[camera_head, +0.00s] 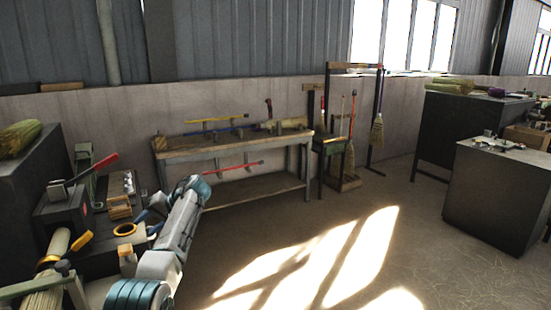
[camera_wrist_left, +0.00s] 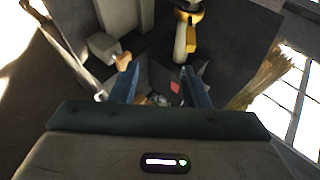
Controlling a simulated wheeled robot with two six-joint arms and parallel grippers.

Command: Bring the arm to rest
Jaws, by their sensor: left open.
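My left arm comes in from the lower left in the head view and reaches over the left bench. My left gripper (camera_head: 148,222) has blue fingers, which are partly hidden by the arm and point towards the dark winding machine (camera_head: 62,213). In the left wrist view the two fingers of the gripper (camera_wrist_left: 157,82) are spread apart with nothing between them. Beyond them lie dark machine parts, a wooden knob (camera_wrist_left: 122,62) and a pale handle with a yellow collar (camera_wrist_left: 187,38). My right gripper is not in view.
A broom-straw bundle (camera_head: 18,137) lies on the dark cabinet at left. A long workbench (camera_head: 220,147) with tools stands by the wall. Brooms (camera_head: 377,130) hang at a rack. Dark cabinets (camera_head: 497,190) stand at right. The sunlit middle floor (camera_head: 330,255) is clear.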

